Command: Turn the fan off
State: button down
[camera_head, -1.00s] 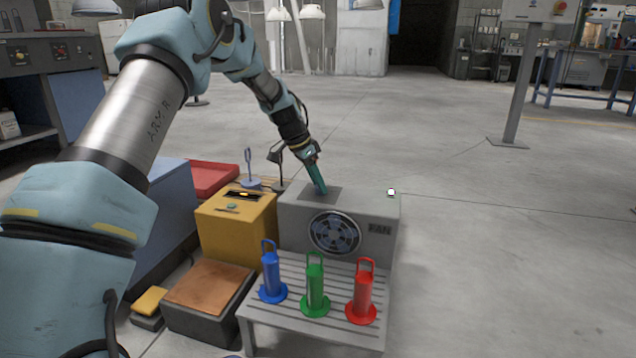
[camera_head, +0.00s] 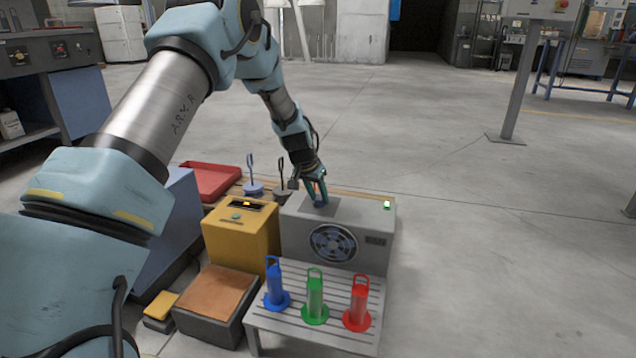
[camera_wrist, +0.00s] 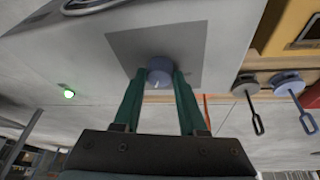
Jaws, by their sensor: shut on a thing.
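The fan (camera_head: 333,243) is a dark round grille in the front of a grey box (camera_head: 292,224). A darker square panel on the box top carries a small round blue-grey knob (camera_wrist: 160,66) with a pale mark. My gripper (camera_head: 319,197) points down at this panel from above. In the wrist view its two teal fingers (camera_wrist: 159,78) stand on either side of the knob and are shut on it. A small light (camera_head: 387,205) on the box top glows green, and it also shows in the wrist view (camera_wrist: 69,94).
A yellow box (camera_head: 232,240) stands close left of the fan box. A slatted stand (camera_head: 265,321) in front bears blue (camera_head: 276,286), green (camera_head: 315,297) and red (camera_head: 357,304) handled pieces. A red tray (camera_head: 211,181) lies behind left. Floor at right is clear.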

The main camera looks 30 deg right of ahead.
jog(key=n+p, duration=0.1)
jog(key=p, duration=0.1)
jog(key=n+t+p, duration=0.1)
jog(key=n+p, duration=0.1)
jog(key=n+y+p, duration=0.1)
jog(key=p, duration=0.1)
jog(key=shift+s+d+r, duration=0.15)
jog(key=shift+s+r, duration=0.05)
jog(key=shift+r, duration=0.15)
jog(key=n+y+p, duration=0.1)
jog(key=n+p, duration=0.1)
jog(key=n+t+p, duration=0.1)
jog(key=n+p, duration=0.2)
jog(key=shift+d+f+y, duration=0.15)
jog(key=shift+f+y, duration=0.05)
jog(key=shift+y, duration=0.2)
jog(key=n, duration=0.1)
jog(key=n+y, duration=0.1)
jog(key=n, duration=0.1)
jog(key=shift+d+f+n+t+p, duration=0.1)
jog(key=shift+f+n+t+p, duration=0.05)
jog(key=shift+n+t+p, duration=0.2)
jog(key=shift+n+y+b, duration=0.65)
jog(key=shift+n+y, duration=0.35)
jog(key=shift+n, duration=1.15)
jog(key=shift+c, duration=2.3)
grip_release()
jog(key=p+v, duration=0.2)
jog(key=v, duration=0.8)
jog(key=shift+r, duration=0.4)
